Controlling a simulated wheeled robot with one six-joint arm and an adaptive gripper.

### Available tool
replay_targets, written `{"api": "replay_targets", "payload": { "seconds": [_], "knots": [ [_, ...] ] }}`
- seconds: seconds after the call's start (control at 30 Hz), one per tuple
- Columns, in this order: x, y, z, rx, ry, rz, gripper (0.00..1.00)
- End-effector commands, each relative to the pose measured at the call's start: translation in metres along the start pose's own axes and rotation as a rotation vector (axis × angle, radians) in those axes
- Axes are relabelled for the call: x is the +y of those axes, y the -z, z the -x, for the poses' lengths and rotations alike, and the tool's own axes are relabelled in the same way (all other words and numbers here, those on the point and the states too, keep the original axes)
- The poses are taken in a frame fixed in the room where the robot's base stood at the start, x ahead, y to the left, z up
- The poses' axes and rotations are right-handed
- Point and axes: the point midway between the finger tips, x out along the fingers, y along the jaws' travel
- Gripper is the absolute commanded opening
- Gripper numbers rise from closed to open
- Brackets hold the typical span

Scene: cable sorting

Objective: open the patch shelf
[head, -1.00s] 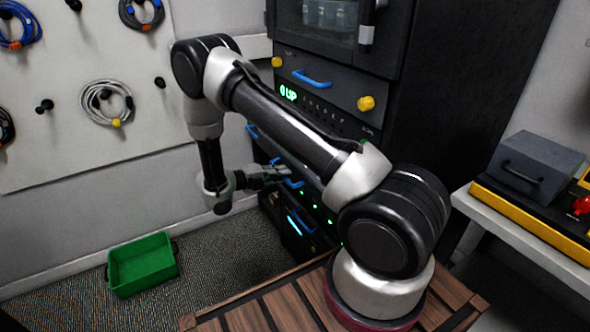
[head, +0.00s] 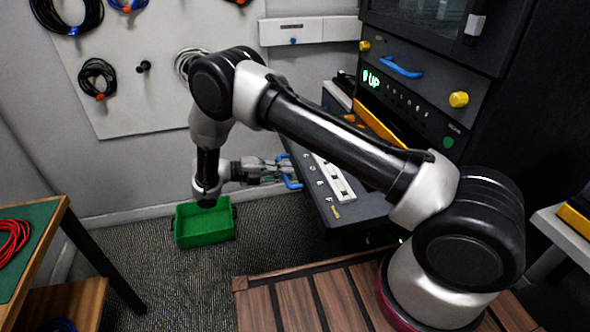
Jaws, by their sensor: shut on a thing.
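The patch shelf (head: 352,212) is a dark drawer pulled far out of the black rack (head: 490,120). Its top shows a white strip with dark sockets (head: 338,182) and a row of pale marks. A blue handle (head: 292,184) is on the shelf's front face at its left end. My gripper (head: 284,172) is shut on this handle, reaching in from the left. The fingers hide part of the handle.
A table with a green top (head: 40,222) and a red cable (head: 12,240) is at the left. Coiled cables (head: 97,78) hang on the wall panel. A wooden deck (head: 300,297) is in front.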

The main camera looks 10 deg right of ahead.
Motion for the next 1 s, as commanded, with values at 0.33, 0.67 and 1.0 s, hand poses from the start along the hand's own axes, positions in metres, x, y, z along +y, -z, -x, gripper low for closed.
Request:
{"api": "replay_targets", "payload": {
  "seconds": [0.33, 0.67, 1.0],
  "knots": [
    [0.0029, 0.0002, 0.0085, 0.001, -0.002, 0.001, 0.0],
    [0.0027, 0.0001, 0.0084, 0.0, -0.002, 0.001, 0.28],
    [0.002, -0.0002, 0.0088, 0.0, -0.001, 0.0, 0.35]
  ]
}}
